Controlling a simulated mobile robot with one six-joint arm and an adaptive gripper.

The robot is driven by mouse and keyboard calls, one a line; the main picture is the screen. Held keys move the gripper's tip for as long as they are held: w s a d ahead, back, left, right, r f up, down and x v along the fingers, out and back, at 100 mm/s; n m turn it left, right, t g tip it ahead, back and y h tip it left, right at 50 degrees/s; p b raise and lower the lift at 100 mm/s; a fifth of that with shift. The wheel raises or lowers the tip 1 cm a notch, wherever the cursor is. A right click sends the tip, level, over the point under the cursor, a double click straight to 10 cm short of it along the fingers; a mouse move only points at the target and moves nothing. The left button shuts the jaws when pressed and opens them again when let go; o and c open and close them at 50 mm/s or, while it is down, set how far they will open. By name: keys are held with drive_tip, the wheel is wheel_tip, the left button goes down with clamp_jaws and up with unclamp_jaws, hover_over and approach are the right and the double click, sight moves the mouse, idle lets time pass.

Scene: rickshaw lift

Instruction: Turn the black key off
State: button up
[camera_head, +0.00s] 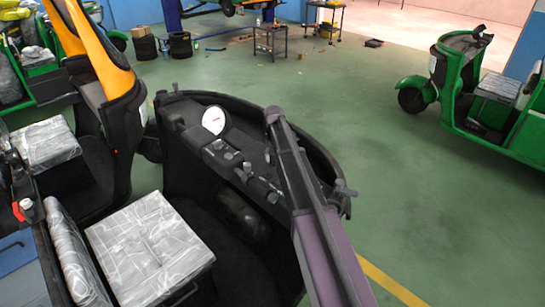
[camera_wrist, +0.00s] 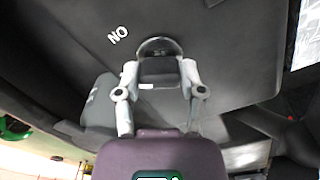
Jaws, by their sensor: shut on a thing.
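In the wrist view, the black key (camera_wrist: 160,70) stands on a dark dashboard panel (camera_wrist: 225,50), in front of a dark rounded part. My gripper (camera_wrist: 159,72) has its two pale fingers on either side of the key and is shut on it. A white "ON" label, upside down in this view, is on the panel to the left of the key. In the head view, the rickshaw's dashboard (camera_head: 240,160) has a white round dial (camera_head: 214,120) and several small knobs. My arm reaches across its right side; the key and fingertips cannot be made out there.
Silver-covered seats (camera_head: 150,250) are at the lower left. Another green rickshaw (camera_head: 490,85) stands at the right. A small metal cart (camera_head: 270,40) is at the back. The green floor between them is mostly clear.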

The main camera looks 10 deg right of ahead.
drive_tip(key=n, duration=0.5)
drive_tip(key=shift+n, duration=0.4)
drive_tip(key=o, duration=1.1)
drive_tip(key=shift+o, duration=0.2)
drive_tip(key=shift+r, duration=0.1)
drive_tip(key=shift+r+p, duration=0.45)
drive_tip(key=shift+p, duration=0.1)
wheel_tip(320, 180, up, 8)
drive_tip(key=p, duration=0.8)
drive_tip(key=shift+w, duration=0.1)
drive_tip(key=shift+r+p, duration=0.55)
